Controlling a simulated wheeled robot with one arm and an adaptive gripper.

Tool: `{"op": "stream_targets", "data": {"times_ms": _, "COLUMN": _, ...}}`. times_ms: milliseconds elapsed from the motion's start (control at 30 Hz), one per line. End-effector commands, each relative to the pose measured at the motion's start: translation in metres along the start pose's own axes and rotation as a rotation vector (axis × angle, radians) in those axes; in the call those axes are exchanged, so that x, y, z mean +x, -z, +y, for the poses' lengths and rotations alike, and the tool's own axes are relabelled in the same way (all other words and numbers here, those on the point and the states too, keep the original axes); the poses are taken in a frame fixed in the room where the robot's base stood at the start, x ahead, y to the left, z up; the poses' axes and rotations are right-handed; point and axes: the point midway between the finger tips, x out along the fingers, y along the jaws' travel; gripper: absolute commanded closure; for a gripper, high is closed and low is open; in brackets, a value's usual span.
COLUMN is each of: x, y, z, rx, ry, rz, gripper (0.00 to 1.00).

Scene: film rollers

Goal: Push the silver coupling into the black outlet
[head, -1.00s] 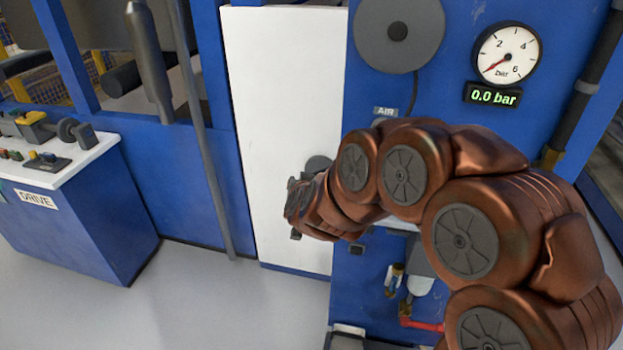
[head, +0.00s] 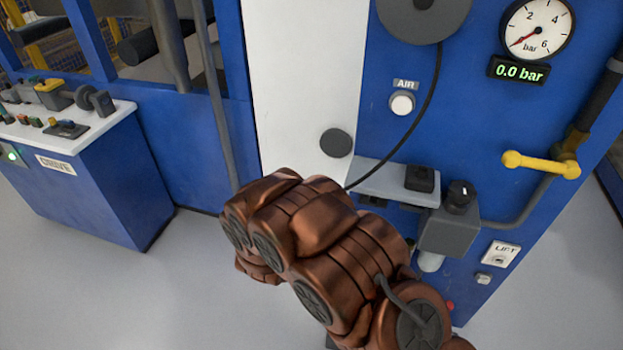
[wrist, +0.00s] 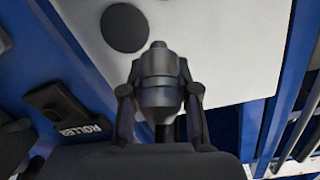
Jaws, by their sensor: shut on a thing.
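The silver coupling (wrist: 160,66) shows grey in the wrist view. It stands upright between the two fingers of my gripper (wrist: 160,92), which is shut on it. Its narrow tip points away from my wrist, with clear space around it. In the head view my arm hides the gripper and coupling. A thin black hose (head: 428,95) runs from the reel down behind my arm. A black fitting (wrist: 58,105) with a label reading ROLLER lies to the left in the wrist view, apart from the coupling. I cannot tell whether it is the black outlet.
A grey shelf (head: 377,181) with a black block (head: 420,178) juts from the blue panel. A grey valve box (head: 450,232) and a yellow handle (head: 541,164) are to the right. The gauge (head: 537,30) reads 0.0 bar. Floor is open at left.

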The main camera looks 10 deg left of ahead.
Motion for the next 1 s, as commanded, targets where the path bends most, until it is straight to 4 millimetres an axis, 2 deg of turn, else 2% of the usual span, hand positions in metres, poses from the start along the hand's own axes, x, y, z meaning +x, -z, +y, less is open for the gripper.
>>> {"op": "stream_targets", "data": {"times_ms": 33, "x": -0.001, "y": -0.007, "z": 0.006, "rx": -0.002, "ry": -0.012, "rz": 0.021, "gripper": 1.00}}
{"op": "stream_targets", "data": {"times_ms": 233, "x": -0.007, "y": -0.017, "z": 0.031, "rx": 0.020, "ry": -0.059, "rz": 0.134, "gripper": 1.00}}
{"op": "stream_targets", "data": {"times_ms": 367, "x": -0.014, "y": -0.020, "z": 0.052, "rx": 0.028, "ry": -0.087, "rz": 0.220, "gripper": 1.00}}
{"op": "stream_targets", "data": {"times_ms": 500, "x": -0.026, "y": -0.015, "z": 0.083, "rx": 0.034, "ry": -0.107, "rz": 0.329, "gripper": 1.00}}
{"op": "stream_targets", "data": {"times_ms": 567, "x": -0.035, "y": -0.009, "z": 0.101, "rx": 0.036, "ry": -0.109, "rz": 0.387, "gripper": 1.00}}
{"op": "stream_targets", "data": {"times_ms": 733, "x": -0.065, "y": 0.026, "z": 0.142, "rx": 0.046, "ry": -0.067, "rz": 0.526, "gripper": 1.00}}
{"op": "stream_targets", "data": {"times_ms": 833, "x": -0.081, "y": 0.043, "z": 0.153, "rx": 0.056, "ry": -0.027, "rz": 0.570, "gripper": 1.00}}
{"op": "stream_targets", "data": {"times_ms": 1000, "x": -0.101, "y": 0.061, "z": 0.157, "rx": 0.079, "ry": 0.032, "rz": 0.606, "gripper": 1.00}}
